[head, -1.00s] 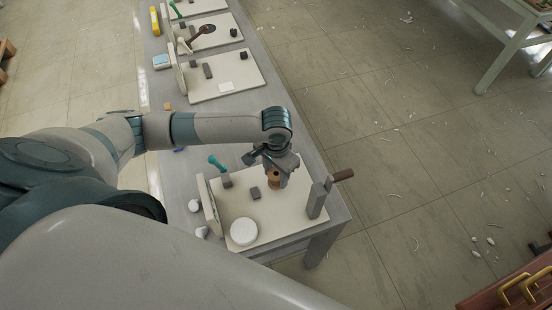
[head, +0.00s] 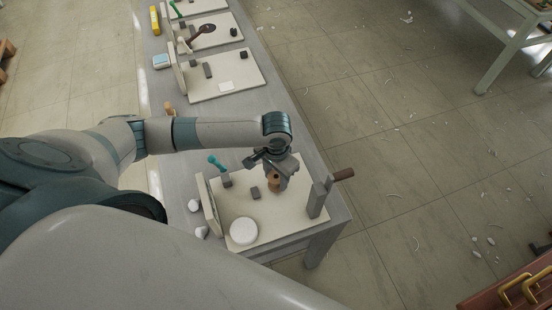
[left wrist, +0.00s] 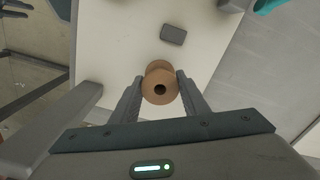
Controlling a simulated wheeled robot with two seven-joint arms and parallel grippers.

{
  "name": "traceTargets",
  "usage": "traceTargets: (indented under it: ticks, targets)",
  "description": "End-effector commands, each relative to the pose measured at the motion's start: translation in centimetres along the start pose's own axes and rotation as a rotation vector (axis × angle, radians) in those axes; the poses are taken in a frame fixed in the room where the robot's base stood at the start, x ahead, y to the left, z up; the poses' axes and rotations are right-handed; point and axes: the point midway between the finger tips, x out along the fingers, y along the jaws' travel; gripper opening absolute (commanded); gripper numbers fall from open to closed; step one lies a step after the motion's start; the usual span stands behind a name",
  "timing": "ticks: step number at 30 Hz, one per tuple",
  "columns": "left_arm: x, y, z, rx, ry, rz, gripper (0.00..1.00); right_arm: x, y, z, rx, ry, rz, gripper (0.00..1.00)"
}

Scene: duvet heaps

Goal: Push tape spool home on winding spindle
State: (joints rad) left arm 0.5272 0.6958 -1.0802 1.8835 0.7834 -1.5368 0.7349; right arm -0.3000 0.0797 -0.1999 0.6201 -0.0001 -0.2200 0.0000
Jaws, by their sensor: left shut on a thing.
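I cannot make out the winding spindle's shaft. My right gripper is not in view.
A white disc (head: 243,231) lies at the board's front. A small grey block (head: 255,192) and a teal-handled lever (head: 217,163) are left of the spool. A panel (head: 209,205) edges the board's left. More boards with fittings stand farther along the bench.

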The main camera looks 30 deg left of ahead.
Motion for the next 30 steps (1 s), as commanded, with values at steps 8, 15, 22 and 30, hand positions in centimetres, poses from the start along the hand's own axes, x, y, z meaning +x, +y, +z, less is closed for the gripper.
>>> traceTargets:
  ticks: [8,15,22,30]
  targets:
    - [0.6,0.0,0.0,0.0,0.0,0.001,0.19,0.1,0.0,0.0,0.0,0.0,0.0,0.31]
    - [1.1,0.0,0.0,0.0,0.0,0.001,0.19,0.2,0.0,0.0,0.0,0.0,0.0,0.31]
    - [1.4,0.0,-0.1,0.001,0.001,0.0,0.53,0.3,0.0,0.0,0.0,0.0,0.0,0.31]
    - [1.4,0.0,0.0,0.0,0.0,0.0,0.63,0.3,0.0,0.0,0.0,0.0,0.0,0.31]
